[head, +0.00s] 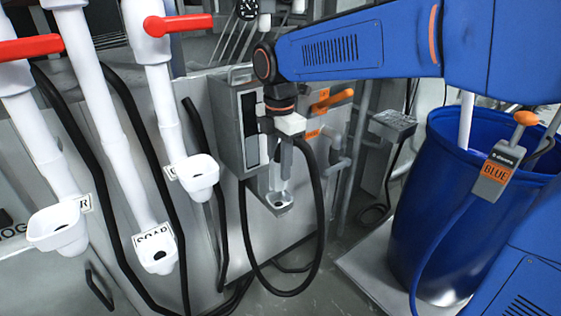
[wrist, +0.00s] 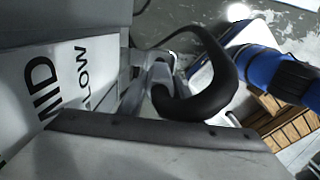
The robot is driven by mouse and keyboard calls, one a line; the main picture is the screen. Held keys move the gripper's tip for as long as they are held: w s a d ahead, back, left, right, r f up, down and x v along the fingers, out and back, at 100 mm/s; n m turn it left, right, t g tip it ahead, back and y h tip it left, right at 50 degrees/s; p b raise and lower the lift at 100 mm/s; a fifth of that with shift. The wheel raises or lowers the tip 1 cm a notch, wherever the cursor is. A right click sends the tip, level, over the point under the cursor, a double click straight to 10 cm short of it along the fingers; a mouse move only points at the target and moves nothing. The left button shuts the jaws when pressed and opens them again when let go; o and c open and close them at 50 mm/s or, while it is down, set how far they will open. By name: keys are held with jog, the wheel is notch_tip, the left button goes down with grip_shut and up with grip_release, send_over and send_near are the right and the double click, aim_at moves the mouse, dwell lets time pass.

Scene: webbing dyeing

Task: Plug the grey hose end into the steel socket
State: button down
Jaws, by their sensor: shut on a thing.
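My gripper (head: 286,155) hangs in front of the grey wall box, right of its dark slot, and is shut on the grey hose end (head: 282,182). The thick black hose (head: 320,200) arches from the gripper and loops down towards the floor. The steel socket (head: 279,200) is a small metal ledge with a dark round hole, just below the gripper. The hose end points down over it; I cannot tell whether its tip touches or enters the hole.
White pipes with funnels (head: 198,177) and red handles (head: 180,24) stand at left. An orange-handled valve (head: 333,101) is right of the gripper. A blue barrel (head: 435,220) with a BLUE-labelled nozzle (head: 493,172) stands at right. A MID/LOW sign (wrist: 55,85) is close in the wrist view.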

aim_at(279, 183)
jog(key=shift+f, duration=3.15)
jog(key=c, duration=1.2)
grip_release()
